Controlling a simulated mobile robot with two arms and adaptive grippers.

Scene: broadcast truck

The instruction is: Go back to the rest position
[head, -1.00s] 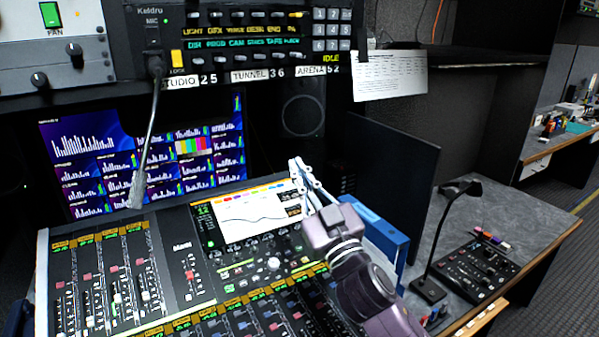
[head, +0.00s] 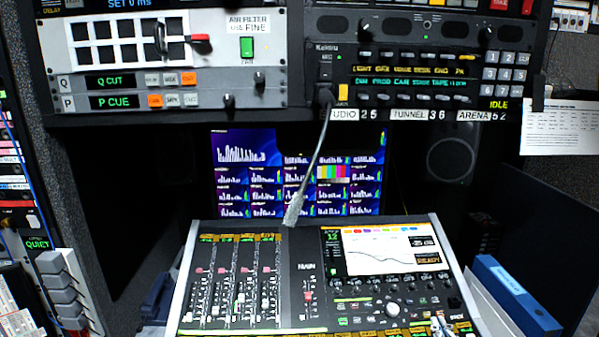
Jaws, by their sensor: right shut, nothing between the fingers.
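Only the pale fingertips of my right gripper (head: 440,325) show, at the bottom edge of the head view, in front of the lower right part of the mixing console (head: 308,250). They are shut and hold nothing. The rest of that gripper and its arm is below the picture. My left gripper is not in view.
A gooseneck microphone (head: 315,165) hangs from the rack panel (head: 400,65) over the console. A monitor (head: 245,175) stands behind it. A blue binder (head: 515,295) is right of the console. A dark speaker (head: 450,150) stands behind. Grey stacked parts (head: 65,285) are at the left.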

